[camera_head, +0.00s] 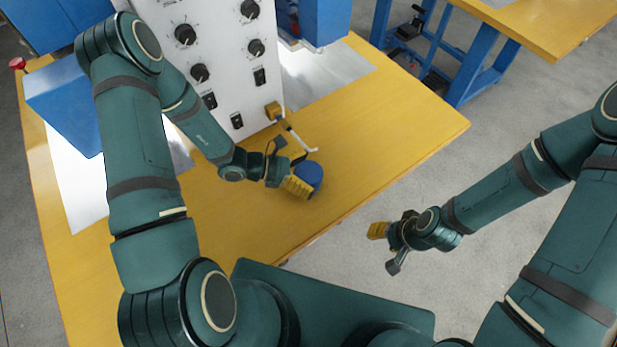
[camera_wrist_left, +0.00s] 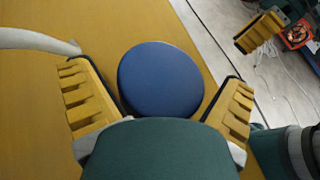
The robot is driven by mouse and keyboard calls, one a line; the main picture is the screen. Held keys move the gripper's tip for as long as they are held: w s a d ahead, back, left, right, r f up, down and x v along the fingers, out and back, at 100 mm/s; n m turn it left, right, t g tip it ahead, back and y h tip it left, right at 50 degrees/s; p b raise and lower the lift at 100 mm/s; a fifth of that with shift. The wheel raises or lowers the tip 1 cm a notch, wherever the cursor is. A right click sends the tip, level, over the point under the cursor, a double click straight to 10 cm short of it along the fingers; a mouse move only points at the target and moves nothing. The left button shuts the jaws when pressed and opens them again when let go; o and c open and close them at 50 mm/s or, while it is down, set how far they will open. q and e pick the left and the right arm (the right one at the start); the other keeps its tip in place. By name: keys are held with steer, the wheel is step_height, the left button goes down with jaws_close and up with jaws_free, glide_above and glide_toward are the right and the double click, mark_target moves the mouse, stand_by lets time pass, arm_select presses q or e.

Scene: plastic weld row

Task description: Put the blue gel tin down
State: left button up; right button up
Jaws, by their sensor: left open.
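The blue gel tin (camera_head: 309,175) rests on the yellow table (camera_head: 400,130), close to its front edge. In the left wrist view the round blue lid of the tin (camera_wrist_left: 160,80) lies between my two yellow finger pads, with a narrow gap visible on each side. My left gripper (camera_head: 297,172) is open around the tin at table height. Its near pad covers part of the tin in the head view. My right gripper (camera_head: 385,243) hangs over the floor in front of the table, with its fingers apart and nothing between them.
A white control panel (camera_head: 225,60) with black knobs stands behind my left gripper. A white cable (camera_head: 297,135) runs from a yellow plug (camera_head: 273,110) close to the tin. The table to the right of the tin is clear. A second table (camera_head: 540,25) stands at the back right.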

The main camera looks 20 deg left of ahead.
arm_select(q)
steer(key=c, duration=1.1)
steer(key=shift+c, duration=0.3)
steer(key=shift+r, duration=0.15)
